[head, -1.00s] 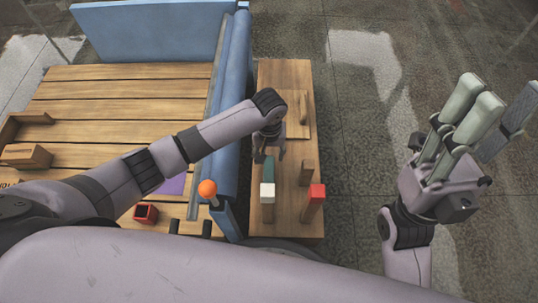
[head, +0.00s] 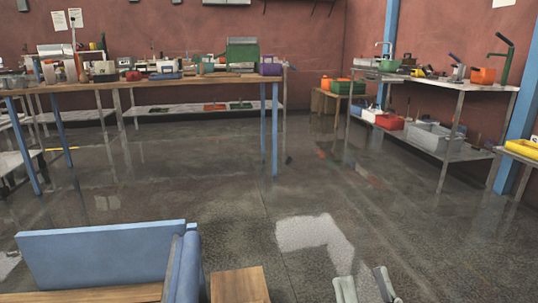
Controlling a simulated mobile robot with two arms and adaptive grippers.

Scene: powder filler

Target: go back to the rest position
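Only the pale grey-green fingertips of my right gripper (head: 365,289) show, at the bottom edge right of centre in the head view. They stand apart with nothing between them; the rest of that hand is below the picture. My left gripper is out of view. The blue panel (head: 100,255) of the near workbench stands at the lower left. A strip of its wooden top (head: 90,295) and a wooden block surface (head: 240,285) show at the bottom edge.
A long wooden table (head: 200,84) with blue legs and many tools stands across the room. A metal shelf (head: 440,83) with bins and tools stands at the right wall. The wet grey floor (head: 230,200) between is clear.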

